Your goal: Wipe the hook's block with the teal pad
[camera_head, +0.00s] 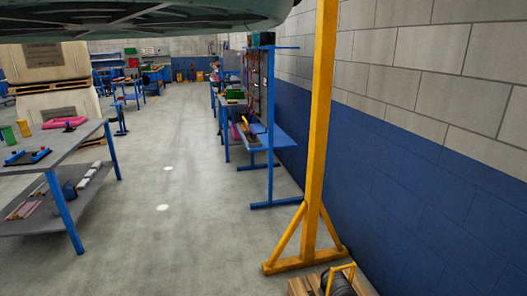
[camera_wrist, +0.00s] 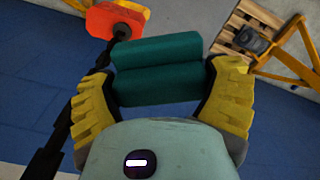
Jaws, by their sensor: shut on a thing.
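The teal pad (camera_wrist: 155,85) shows in the wrist view as two dark teal rolls side by side. My gripper (camera_wrist: 160,78) is shut on it, with a yellow ribbed finger at each end. The hook's block (camera_wrist: 115,19) is orange-red and hangs just beyond the pad's upper left. A dark jointed piece (camera_wrist: 75,110) runs from it down the left side, partly behind the left finger. The block and pad look very close; I cannot tell whether they touch. The block, pad and gripper do not show in the head view.
A yellow post (camera_head: 318,120) with a braced foot stands before the blue and grey wall. A pallet (camera_head: 305,287) with a dark load lies at its base. A grey table (camera_head: 60,145) is at left and a blue workbench (camera_head: 270,135) is beyond. The aisle floor (camera_head: 180,190) is clear.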

